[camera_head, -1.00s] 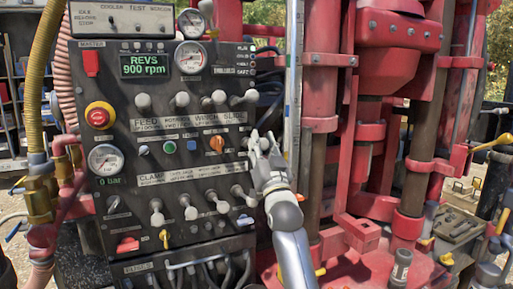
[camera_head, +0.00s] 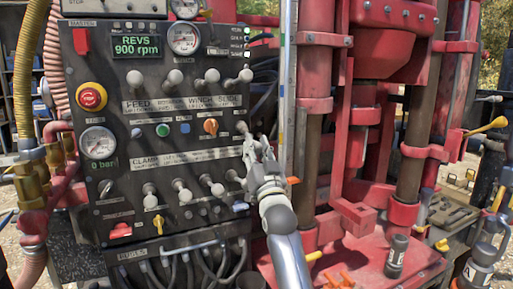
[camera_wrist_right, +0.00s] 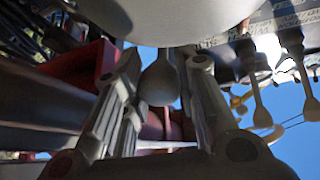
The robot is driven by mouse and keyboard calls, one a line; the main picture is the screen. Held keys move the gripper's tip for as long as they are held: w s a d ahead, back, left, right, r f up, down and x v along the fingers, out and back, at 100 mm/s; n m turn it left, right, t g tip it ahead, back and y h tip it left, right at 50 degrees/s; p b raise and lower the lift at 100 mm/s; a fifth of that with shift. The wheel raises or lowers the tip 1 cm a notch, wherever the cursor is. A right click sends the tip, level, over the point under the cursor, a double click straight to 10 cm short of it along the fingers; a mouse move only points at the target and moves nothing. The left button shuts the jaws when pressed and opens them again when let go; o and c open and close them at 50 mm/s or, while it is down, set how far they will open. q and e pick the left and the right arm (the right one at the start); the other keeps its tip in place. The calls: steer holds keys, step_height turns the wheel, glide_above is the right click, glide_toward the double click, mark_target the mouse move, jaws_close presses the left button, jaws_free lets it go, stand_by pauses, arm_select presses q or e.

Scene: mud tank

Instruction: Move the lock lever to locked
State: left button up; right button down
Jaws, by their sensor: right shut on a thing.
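My right gripper (camera_head: 258,148) is at the right edge of the black control panel (camera_head: 120,205), reaching up from below. In the right wrist view a grey rounded lever knob (camera_wrist_right: 160,82) sits between its two fingers (camera_wrist_right: 158,110), which are shut on it. In the head view the fingers largely cover this lever, and a pale knob (camera_head: 242,127) shows just left of the fingertips. I cannot tell whether it is the same one. No lock label is readable. My left gripper is not in view.
A lower row of pale levers (camera_head: 184,192) runs left of my right gripper, and an upper row (camera_head: 212,76) is above it. An orange knob (camera_head: 210,126) is close by on the left. Red rig posts (camera_head: 316,85) stand close on the right.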

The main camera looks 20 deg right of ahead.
steer(key=shift+w+f, duration=0.15)
steer(key=shift+f, duration=0.2)
steer(key=c, duration=1.5)
jaws_free()
steer(key=shift+c, duration=0.2)
steer(key=shift+o, duration=0.6)
steer(key=shift+w, duration=0.3)
steer(key=shift+s, duration=0.25)
steer(key=shift+s+f, duration=0.15)
steer(key=shift+s, duration=0.2)
steer(key=v, duration=1)
steer(key=shift+s+f, duration=0.3)
